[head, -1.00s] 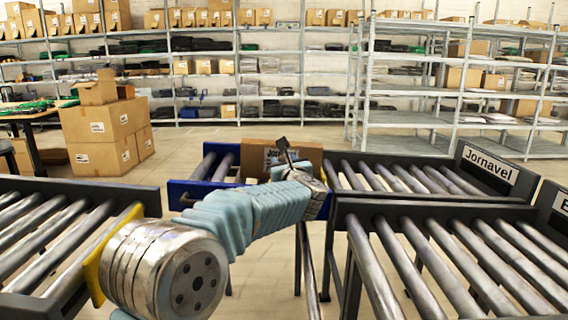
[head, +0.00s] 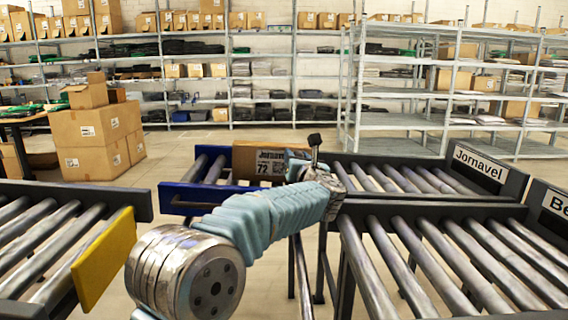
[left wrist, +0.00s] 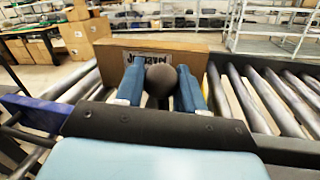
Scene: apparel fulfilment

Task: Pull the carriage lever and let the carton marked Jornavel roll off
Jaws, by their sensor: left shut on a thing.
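The brown carton marked Jornavel (head: 246,165) sits on the blue-framed roller carriage (head: 190,197). In the left wrist view the carton (left wrist: 208,62) stands just beyond the fingers, its label partly hidden. The carriage lever's dark knob (head: 314,140) shows above my left wrist. It is a round ball (left wrist: 161,80) in the left wrist view. My left gripper (left wrist: 161,88) is shut on the knob, one blue finger on each side. In the head view my arm hides part of the carriage and the lever's lower part. My right gripper is not in view.
A roller conveyor with a yellow end plate (head: 104,262) is at left. Stacked cartons (head: 95,138) stand on the floor behind.

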